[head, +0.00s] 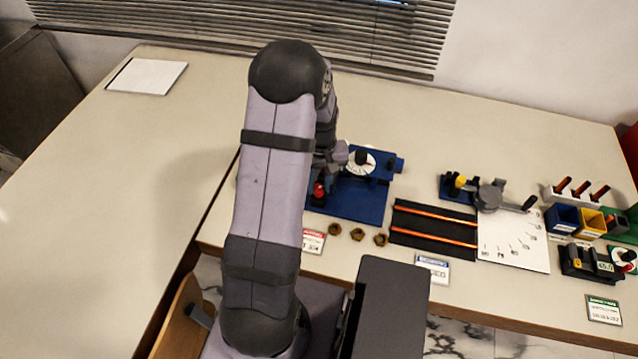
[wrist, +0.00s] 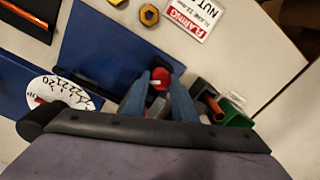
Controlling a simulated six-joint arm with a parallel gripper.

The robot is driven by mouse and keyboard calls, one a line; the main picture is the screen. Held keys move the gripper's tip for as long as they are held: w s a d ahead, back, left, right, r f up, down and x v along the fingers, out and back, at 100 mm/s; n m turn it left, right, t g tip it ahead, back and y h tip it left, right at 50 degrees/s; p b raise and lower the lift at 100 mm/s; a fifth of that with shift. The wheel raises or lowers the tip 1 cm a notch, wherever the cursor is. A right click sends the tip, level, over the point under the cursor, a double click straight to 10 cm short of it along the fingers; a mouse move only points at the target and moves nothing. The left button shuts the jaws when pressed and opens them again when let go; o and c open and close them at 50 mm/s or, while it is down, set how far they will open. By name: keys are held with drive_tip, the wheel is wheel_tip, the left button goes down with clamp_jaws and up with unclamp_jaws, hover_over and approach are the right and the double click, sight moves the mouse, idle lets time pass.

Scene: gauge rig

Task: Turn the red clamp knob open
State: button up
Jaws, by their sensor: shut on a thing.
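The red clamp knob (head: 319,189) stands at the left part of the blue gauge rig (head: 358,203) in the head view. In the wrist view the red knob (wrist: 160,79) sits between the two blue-grey fingertips of my gripper (wrist: 160,84). The gripper is shut on the knob. The rig's blue base (wrist: 98,50) lies beneath it. A white dial with a black knob (head: 361,160) is on the rig to the right of my gripper; the dial (wrist: 58,92) shows at left in the wrist view. My arm hides the rig's left side in the head view.
Several brass nuts (head: 357,234) and a red-marked label (head: 313,241) lie in front of the rig. A black mat with orange rods (head: 433,224) is to the right. A green bin (wrist: 233,112) shows near the gripper in the wrist view.

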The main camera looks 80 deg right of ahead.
sight(318, 187)
drive_tip(key=n, duration=0.5)
drive_tip(key=shift+n, duration=0.3)
drive_tip(key=n, duration=0.5)
drive_tip(key=shift+w+n, duration=0.1)
drive_tip(key=shift+n, duration=0.3)
drive_tip(key=o, duration=1)
drive_tip(key=shift+r, duration=0.1)
drive_tip(key=shift+o, duration=0.2)
wheel_tip(318, 187, up, 8)
drive_tip(key=p, duration=0.6)
